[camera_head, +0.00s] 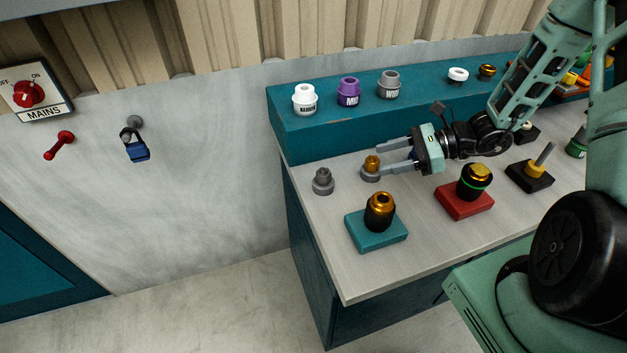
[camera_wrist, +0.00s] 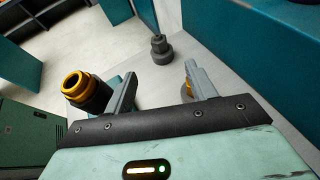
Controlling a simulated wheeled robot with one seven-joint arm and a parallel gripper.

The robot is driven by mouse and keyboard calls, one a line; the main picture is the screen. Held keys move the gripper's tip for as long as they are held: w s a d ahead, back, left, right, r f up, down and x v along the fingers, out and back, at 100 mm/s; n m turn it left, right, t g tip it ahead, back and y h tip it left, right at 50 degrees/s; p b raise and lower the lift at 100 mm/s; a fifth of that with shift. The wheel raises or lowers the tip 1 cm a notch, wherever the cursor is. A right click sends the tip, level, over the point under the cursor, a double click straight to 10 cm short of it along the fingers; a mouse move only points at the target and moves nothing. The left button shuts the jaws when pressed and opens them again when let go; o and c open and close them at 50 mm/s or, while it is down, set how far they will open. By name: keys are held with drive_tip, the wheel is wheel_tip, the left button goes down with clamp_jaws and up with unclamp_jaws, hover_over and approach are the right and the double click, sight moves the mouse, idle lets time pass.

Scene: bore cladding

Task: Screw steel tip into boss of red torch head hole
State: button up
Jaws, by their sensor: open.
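The red torch head is a black cylinder with a gold top and a green ring (camera_head: 475,184), upright on a red base (camera_head: 463,206). A small grey steel-looking tip on a round grey stand (camera_head: 323,182) stands at the bench's left; it shows ahead between my fingers in the wrist view (camera_wrist: 160,48). A gold tip (camera_head: 372,162) sits on a similar grey stand beside my lower finger; it is mostly hidden behind the right finger in the wrist view (camera_wrist: 186,91). My gripper (camera_head: 379,157) is open and empty, low above the bench.
A black and gold torch head (camera_head: 380,212) stands on a teal base (camera_head: 376,243) near the front. White (camera_head: 305,98), purple (camera_head: 349,91) and grey (camera_head: 389,84) cups line the teal shelf behind. A black block with a tilted rod (camera_head: 530,176) is at right.

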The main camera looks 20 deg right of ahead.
sight(324, 172)
drive_tip(key=p+x, duration=0.3)
drive_tip(key=x, duration=1.2)
drive_tip(key=shift+a+f, duration=0.3)
drive_tip(key=shift+a, duration=0.05)
drive_tip(key=c, duration=1.2)
